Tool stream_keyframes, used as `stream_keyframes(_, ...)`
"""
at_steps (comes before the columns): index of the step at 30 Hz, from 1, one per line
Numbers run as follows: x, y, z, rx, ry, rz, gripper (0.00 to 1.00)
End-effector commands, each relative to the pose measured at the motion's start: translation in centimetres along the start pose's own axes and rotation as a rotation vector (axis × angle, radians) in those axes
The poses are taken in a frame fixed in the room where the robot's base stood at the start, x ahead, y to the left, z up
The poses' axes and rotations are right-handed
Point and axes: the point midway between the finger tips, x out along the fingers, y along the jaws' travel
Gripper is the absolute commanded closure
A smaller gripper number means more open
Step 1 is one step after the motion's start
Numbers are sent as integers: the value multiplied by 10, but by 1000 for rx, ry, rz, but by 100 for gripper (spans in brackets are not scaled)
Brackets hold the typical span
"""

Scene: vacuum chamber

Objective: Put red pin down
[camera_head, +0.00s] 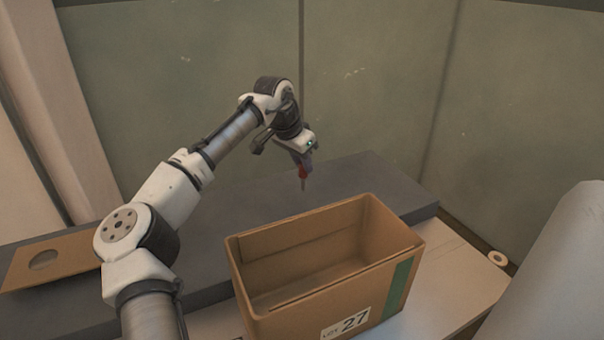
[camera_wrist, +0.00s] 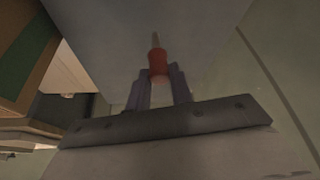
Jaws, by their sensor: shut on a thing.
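The red pin (camera_head: 302,174) hangs tip down from my gripper (camera_head: 303,165) in the head view, behind the cardboard box and over the dark grey surface. In the wrist view the pin (camera_wrist: 158,64) has a red body and a thin pale tip, and it sits between the two fingers of my gripper (camera_wrist: 159,80). The gripper is shut on it. The tip appears clear of the grey surface, though the exact gap is hard to tell.
An open cardboard box (camera_head: 395,220) marked 27 with a green stripe stands in front of the dark grey ledge (camera_head: 270,190). A brown board with a round hole (camera_head: 62,257) lies at left. A small white ring (camera_head: 497,258) lies at right. The ledge around the pin is clear.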

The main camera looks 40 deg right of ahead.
Motion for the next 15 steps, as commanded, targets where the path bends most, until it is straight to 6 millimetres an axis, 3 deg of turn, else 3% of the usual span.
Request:
stream_keyframes(6, 30, 0, 13, -1, -3, 0, 100)
stream_keyframes(15, 33, 0, 14, 0, 0, 1, 100)
